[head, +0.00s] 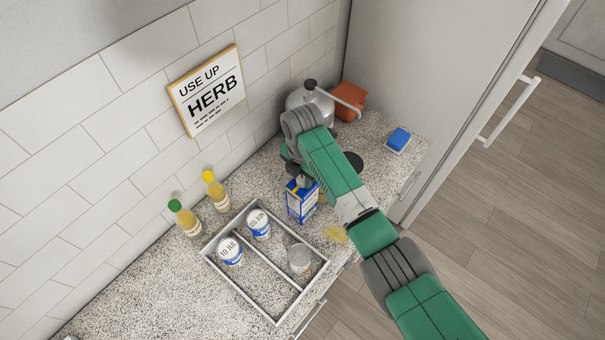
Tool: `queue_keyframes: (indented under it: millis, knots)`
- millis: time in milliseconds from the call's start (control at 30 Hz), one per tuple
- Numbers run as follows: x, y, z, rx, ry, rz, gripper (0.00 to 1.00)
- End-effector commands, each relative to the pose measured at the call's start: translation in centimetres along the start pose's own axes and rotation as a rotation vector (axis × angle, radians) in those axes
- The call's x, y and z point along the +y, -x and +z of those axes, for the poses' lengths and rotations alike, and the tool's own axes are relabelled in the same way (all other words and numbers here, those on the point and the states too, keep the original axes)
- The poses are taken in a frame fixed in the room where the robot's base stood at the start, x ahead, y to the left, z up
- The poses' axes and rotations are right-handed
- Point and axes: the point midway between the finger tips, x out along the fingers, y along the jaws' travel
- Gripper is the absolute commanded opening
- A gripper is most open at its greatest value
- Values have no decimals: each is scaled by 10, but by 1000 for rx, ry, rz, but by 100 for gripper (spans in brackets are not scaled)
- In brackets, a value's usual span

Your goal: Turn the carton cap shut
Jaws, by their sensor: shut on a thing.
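A blue and white carton (302,205) stands upright on the speckled counter, just behind the divided tray. My gripper (304,183) reaches down over the carton's top from above, under the green arm. It is shut at the carton's top, on the cap as far as I can tell. The cap itself is hidden by the gripper and wrist, so its turn cannot be seen.
A divided tray (238,287) holds two labelled cans (230,251) and a grey can (300,259) in front of the carton. Two bottles (215,191) stand by the wall. A kettle (321,103), an orange container (349,101) and a blue sponge (398,139) are farther back.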

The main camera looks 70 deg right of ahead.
Motion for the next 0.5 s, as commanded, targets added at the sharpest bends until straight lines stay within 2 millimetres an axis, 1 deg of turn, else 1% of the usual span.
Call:
queue_keyframes:
  millis: [167,500]
  knots:
    - [0,2,-1,2,-126,0,7]
    - [0,3,-1,1,-448,0,7]
